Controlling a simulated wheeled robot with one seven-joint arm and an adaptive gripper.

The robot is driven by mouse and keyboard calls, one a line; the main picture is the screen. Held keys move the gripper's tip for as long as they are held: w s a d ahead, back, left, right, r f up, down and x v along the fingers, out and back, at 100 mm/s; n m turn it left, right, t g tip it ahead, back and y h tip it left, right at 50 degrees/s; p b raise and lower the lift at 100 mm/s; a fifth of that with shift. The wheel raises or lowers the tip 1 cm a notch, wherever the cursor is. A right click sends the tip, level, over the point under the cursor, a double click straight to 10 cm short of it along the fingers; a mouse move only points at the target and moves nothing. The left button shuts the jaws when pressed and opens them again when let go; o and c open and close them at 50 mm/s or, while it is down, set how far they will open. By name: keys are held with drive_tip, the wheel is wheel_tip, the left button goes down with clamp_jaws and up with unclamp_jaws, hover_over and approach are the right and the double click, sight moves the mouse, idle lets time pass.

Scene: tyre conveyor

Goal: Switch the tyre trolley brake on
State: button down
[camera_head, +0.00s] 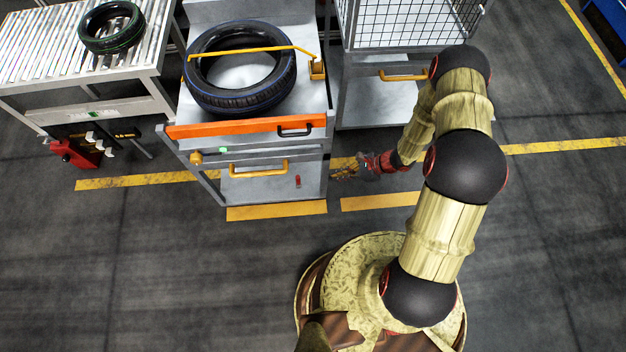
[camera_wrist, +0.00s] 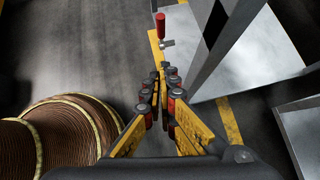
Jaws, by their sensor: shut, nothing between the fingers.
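The tyre trolley (camera_head: 255,130) is a grey metal cart with an orange front bar and a blue-edged tyre (camera_head: 240,95) on top. A small red handle (camera_head: 298,181) shows low on its front, towards the right side; it looks like the brake lever. In the wrist view the red handle (camera_wrist: 160,25) stands beyond the fingertips, with a short metal piece at its lower end. My gripper (camera_head: 345,172) is to the right of the trolley's lower front, apart from the handle. In the wrist view my gripper (camera_wrist: 163,72) is shut and empty.
A yellow handle (camera_head: 258,168) is on the trolley's front. A wire-cage cart (camera_head: 385,95) stands close on the right. A roller conveyor (camera_head: 60,50) with another tyre (camera_head: 111,27) is at the left, above a red box (camera_head: 75,153). The floor in front is clear, with yellow lines.

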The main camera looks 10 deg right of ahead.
sight(298, 179)
idle(0.3)
drive_tip(key=a+r+b+x, duration=0.2)
drive_tip(key=b+x, duration=0.2)
drive_tip(key=x, duration=0.9)
drive_tip(key=shift+w, duration=0.3)
drive_tip(key=shift+r, duration=0.1)
drive_tip(key=shift+a+r+h, duration=0.15)
drive_tip(key=shift+a+h, duration=0.05)
drive_tip(key=shift+h, duration=0.2)
